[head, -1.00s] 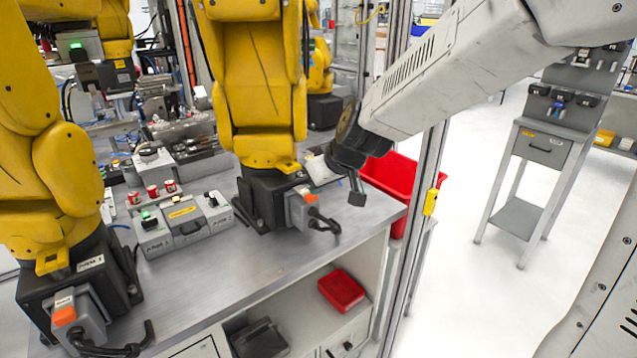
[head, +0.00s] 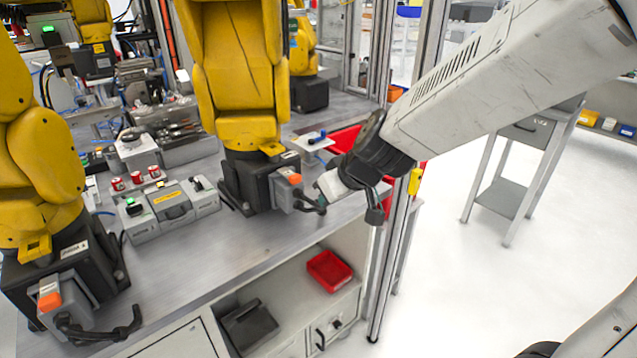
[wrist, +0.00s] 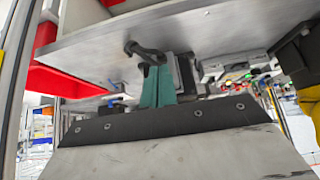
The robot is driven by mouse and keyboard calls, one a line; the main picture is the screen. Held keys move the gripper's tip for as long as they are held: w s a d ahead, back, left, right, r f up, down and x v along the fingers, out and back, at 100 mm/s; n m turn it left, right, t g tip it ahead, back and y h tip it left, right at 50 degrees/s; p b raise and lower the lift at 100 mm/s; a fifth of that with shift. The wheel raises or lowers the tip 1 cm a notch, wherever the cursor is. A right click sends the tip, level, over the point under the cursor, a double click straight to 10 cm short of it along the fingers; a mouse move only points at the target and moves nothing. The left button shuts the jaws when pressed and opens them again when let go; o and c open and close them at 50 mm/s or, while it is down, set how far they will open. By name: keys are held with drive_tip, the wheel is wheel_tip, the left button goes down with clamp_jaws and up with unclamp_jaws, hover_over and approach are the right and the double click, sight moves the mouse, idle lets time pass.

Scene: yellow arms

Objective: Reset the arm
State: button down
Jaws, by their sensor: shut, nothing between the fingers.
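Each has a black base and a grey box with an orange top; the middle one's box (head: 283,188) has a black cable. A grey control box (head: 172,205) with a green-lit button and a yellow label sits between them. My gripper (head: 322,193) is just right of the middle arm's grey box, near the bench's front edge. In the wrist view its teal fingers (wrist: 157,86) are together and empty, close to a black cable; contact cannot be told.
A metal post (head: 393,240) stands right of my gripper. A red bin (head: 350,140) is partly hidden behind my arm. A small red tray (head: 329,271) sits on the shelf below. Red-and-white cans (head: 136,178) stand behind the control box.

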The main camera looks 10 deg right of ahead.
drive_tip(key=s+m+g, duration=0.2)
drive_tip(key=s+g, duration=0.3)
drive_tip(key=s, duration=0.7)
drive_tip(key=s+d+r+m+h, duration=0.3)
drive_tip(key=s+d+r, duration=0.4)
drive_tip(key=s+d, duration=0.3)
drive_tip(key=shift+s+d+r, duration=0.3)
drive_tip(key=shift+s+r, duration=0.1)
drive_tip(key=shift+s, duration=1.05)
